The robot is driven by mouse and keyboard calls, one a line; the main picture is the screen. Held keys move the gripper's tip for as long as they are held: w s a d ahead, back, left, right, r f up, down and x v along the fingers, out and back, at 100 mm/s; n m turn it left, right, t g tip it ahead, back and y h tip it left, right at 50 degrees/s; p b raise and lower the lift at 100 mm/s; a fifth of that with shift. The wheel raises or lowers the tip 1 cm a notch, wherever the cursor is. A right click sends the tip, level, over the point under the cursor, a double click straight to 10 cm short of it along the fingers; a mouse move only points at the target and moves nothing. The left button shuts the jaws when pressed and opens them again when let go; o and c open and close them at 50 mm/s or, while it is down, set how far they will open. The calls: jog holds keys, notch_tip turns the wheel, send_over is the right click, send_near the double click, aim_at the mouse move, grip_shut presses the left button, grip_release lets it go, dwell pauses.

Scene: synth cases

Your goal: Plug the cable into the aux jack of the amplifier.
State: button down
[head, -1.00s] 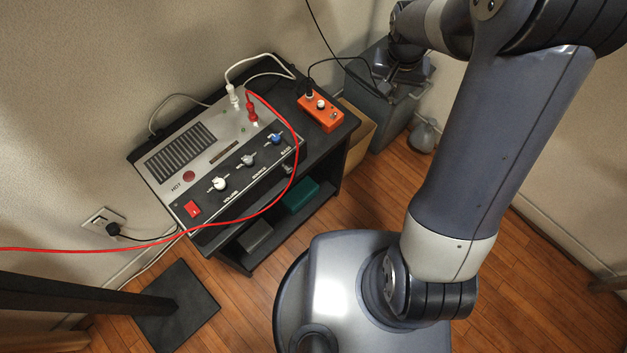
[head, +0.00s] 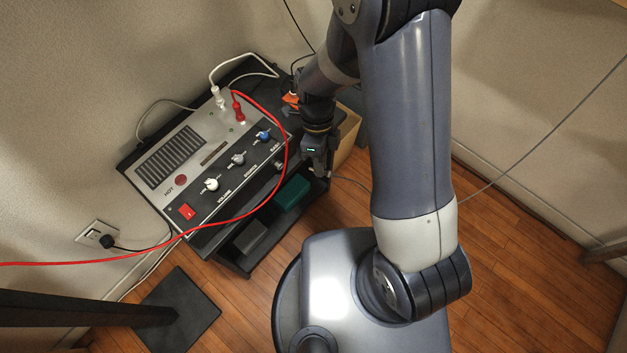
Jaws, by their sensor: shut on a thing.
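The amplifier (head: 196,150) is a silver and black unit on top of a dark stand, with knobs, a red switch and a grille. A white plug (head: 219,97) and a red plug (head: 239,108) stand in its back right part. A small metal socket (head: 279,165) shows on its front edge; I cannot read any label there, so I cannot tell if it is the aux jack. My gripper (head: 321,171) points down just right of the amplifier's front right corner, apart from it. It is shut on the end of a thin grey cable (head: 352,183); the plug itself is mostly hidden.
A red cable (head: 284,171) loops over the amplifier's right side and front. An orange pedal (head: 291,99) is partly hidden behind my arm. A teal box (head: 292,193) and a grey box (head: 251,238) sit on the lower shelf. A cardboard box (head: 348,135) stands at right.

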jog(key=s+a+f+m+y, duration=0.1)
jog(key=s+a+m+y, duration=0.1)
jog(key=s+m, duration=0.3)
jog(key=shift+g, duration=0.3)
jog(key=shift+w+a+f, duration=0.15)
jog(key=shift+w+a, duration=1.8)
jog(key=shift+w, duration=0.1)
jog(key=shift+p, duration=0.95)
jog(key=shift+w+a+p, duration=0.3)
jog(key=shift+w+a, duration=0.5)
jog(key=shift+a, duration=0.1)
jog(key=c, duration=1.4)
grip_release()
